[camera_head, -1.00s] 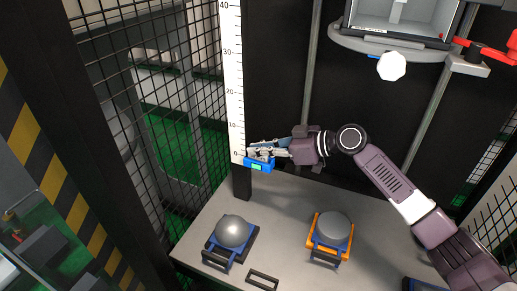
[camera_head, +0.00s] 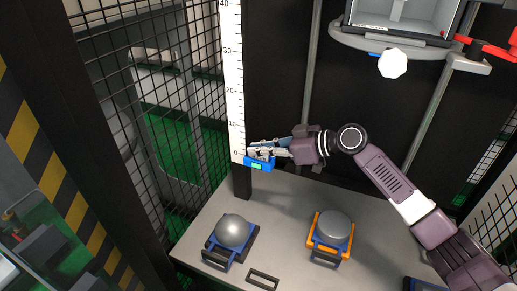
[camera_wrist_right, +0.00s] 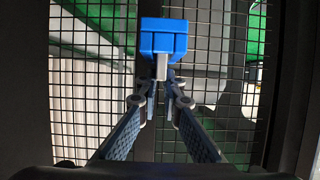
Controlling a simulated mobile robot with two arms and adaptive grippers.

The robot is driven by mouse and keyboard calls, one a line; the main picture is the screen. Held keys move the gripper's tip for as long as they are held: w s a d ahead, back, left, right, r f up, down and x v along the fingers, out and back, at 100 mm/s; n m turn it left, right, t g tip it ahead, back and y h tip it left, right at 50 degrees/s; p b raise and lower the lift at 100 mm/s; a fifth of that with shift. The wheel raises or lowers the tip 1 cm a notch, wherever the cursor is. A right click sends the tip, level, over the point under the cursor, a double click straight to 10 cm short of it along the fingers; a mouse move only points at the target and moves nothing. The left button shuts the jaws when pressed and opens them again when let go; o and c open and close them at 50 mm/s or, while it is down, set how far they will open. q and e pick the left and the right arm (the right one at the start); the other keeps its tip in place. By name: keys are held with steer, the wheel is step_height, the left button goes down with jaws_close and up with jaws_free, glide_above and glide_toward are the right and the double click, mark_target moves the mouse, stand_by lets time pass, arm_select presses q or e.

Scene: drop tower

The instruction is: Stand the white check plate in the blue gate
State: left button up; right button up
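The blue gate (camera_head: 266,166) is a small blue block with a green display, beside the foot of the white height scale. It also shows in the right wrist view (camera_wrist_right: 163,38). My right gripper (camera_head: 263,148) is at the gate, its fingers pointing left, just above the display. In the right wrist view, the fingertips (camera_wrist_right: 162,88) close in on a narrow pale plate (camera_wrist_right: 161,67), seen edge-on against the gate; I take it for the white check plate. How deep it sits in the gate is hidden. My left gripper is not in view.
On the grey table (camera_head: 285,215) are a silver dome on a blue holder (camera_head: 233,231), a grey disc on an orange-and-blue holder (camera_head: 334,226) and a black handle (camera_head: 263,279). A carriage (camera_head: 393,40) with a white octagonal part (camera_head: 392,64) hangs above. Wire mesh (camera_head: 115,60) stands left.

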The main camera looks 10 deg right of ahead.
steer(key=o, duration=0.5)
steer(key=shift+c, duration=0.2)
steer(key=shift+d, duration=0.15)
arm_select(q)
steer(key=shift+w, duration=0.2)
arm_select(e)
steer(key=v, duration=1.1)
steer(key=shift+s+d+r, duration=0.15)
steer(key=shift+s, duration=0.15)
